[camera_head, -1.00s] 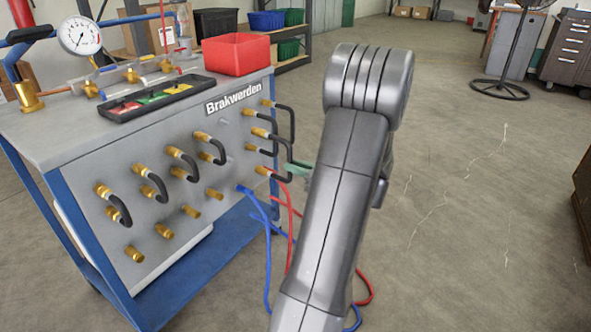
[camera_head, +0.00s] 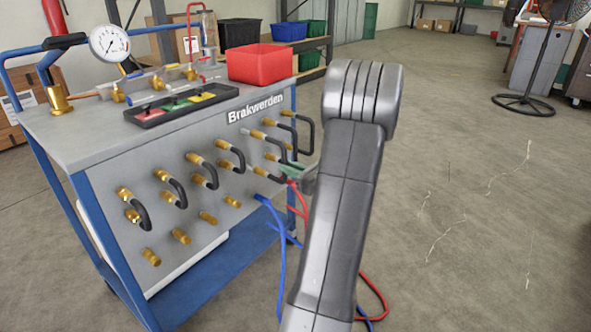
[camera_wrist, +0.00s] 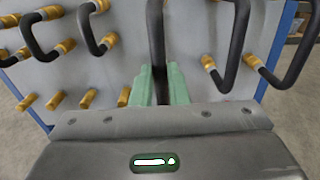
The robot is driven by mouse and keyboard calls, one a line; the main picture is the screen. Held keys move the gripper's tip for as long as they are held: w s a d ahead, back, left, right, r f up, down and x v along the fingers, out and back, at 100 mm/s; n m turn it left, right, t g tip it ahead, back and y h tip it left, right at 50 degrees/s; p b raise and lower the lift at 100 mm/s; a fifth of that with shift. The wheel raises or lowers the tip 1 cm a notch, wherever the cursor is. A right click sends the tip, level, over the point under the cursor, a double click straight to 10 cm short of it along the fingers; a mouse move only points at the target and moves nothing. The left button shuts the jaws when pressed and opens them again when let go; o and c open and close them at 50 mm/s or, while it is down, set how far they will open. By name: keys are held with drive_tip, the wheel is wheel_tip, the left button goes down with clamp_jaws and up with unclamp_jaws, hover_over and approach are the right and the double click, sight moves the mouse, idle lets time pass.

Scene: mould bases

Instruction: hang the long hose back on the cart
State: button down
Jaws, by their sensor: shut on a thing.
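The cart (camera_head: 165,238) has a grey front panel with several brass fittings and short bent black hoses on it. My gripper (camera_head: 296,172) is at the panel's right end, partly hidden behind my arm. In the wrist view, my gripper's green fingers (camera_wrist: 161,86) are shut on a black hose (camera_wrist: 156,32). This hose runs up from the fingers out of the top of the picture, so its ends are hidden. Bent black hoses on brass fittings show on both sides of it, at left (camera_wrist: 90,30) and right (camera_wrist: 235,50). Bare brass fittings (camera_wrist: 88,98) stick out at lower left.
A red bin (camera_head: 260,64), a black tray (camera_head: 180,105) and a pressure gauge (camera_head: 109,43) are on the cart top. Blue hoses (camera_head: 281,270) and red hoses (camera_head: 372,290) hang toward the floor beside the cart. The floor at right is clear, with a fan (camera_head: 527,100) far back.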

drive_tip(key=shift+g, duration=0.3)
idle(0.5)
drive_tip(key=shift+w+a+p, duration=0.25)
drive_tip(key=shift+a+p, duration=0.05)
drive_tip(key=shift+p, duration=0.25)
idle(0.4)
drive_tip(key=shift+w+a, duration=0.2)
drive_tip(key=shift+a, duration=0.1)
drive_tip(key=shift+p+x, duration=0.5)
drive_tip(key=shift+x, duration=0.5)
idle(0.5)
drive_tip(key=c, duration=0.9)
unclamp_jaws()
drive_tip(key=shift+c, duration=0.2)
drive_tip(key=p+v, duration=0.1)
drive_tip(key=v, duration=0.6)
